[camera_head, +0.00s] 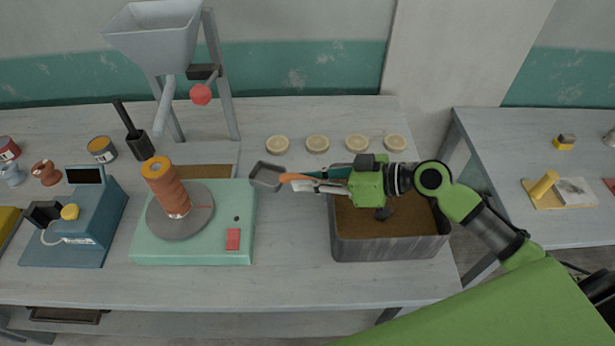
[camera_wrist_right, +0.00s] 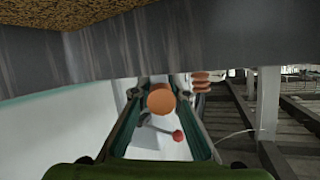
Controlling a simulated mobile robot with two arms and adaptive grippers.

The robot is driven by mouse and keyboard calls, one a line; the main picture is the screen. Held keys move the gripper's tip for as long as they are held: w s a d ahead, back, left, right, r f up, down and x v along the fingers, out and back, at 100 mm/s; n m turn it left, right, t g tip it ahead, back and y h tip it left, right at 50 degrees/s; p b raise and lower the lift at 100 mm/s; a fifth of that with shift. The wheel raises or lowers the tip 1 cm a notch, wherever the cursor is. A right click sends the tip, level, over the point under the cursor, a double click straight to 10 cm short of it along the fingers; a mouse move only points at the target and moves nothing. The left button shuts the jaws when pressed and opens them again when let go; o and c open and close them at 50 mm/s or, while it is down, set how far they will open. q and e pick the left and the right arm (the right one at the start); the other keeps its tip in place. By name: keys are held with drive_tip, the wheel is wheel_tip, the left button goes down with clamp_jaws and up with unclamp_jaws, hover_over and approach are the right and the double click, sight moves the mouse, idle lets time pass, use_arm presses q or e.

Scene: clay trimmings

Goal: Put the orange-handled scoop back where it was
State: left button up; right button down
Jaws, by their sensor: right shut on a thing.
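The orange-handled scoop has a grey, square-sided pan (camera_head: 267,177) and an orange handle (camera_head: 297,177). My right gripper (camera_head: 316,182) is shut on the handle, with the pan pointing left, away from the gripper. In the head view the scoop shows between the turquoise machine and the grey bin. In the right wrist view the round end of the orange handle (camera_wrist_right: 161,102) shows between the two fingers. My left gripper is not in view.
The grey bin (camera_head: 390,248) of brown material lies under my right gripper and wrist. The turquoise machine (camera_head: 145,248) carries a round plate with an orange-brown coil. Several pale discs (camera_head: 318,144) lie behind the scoop. The table front between machine and bin is clear.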

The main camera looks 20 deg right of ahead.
drive_tip(key=shift+f, duration=0.1)
drive_tip(key=shift+f+b, duration=0.35)
drive_tip(key=shift+b, duration=0.2)
drive_tip(key=c, duration=2)
unclamp_jaws()
drive_tip(key=shift+r, duration=0.2)
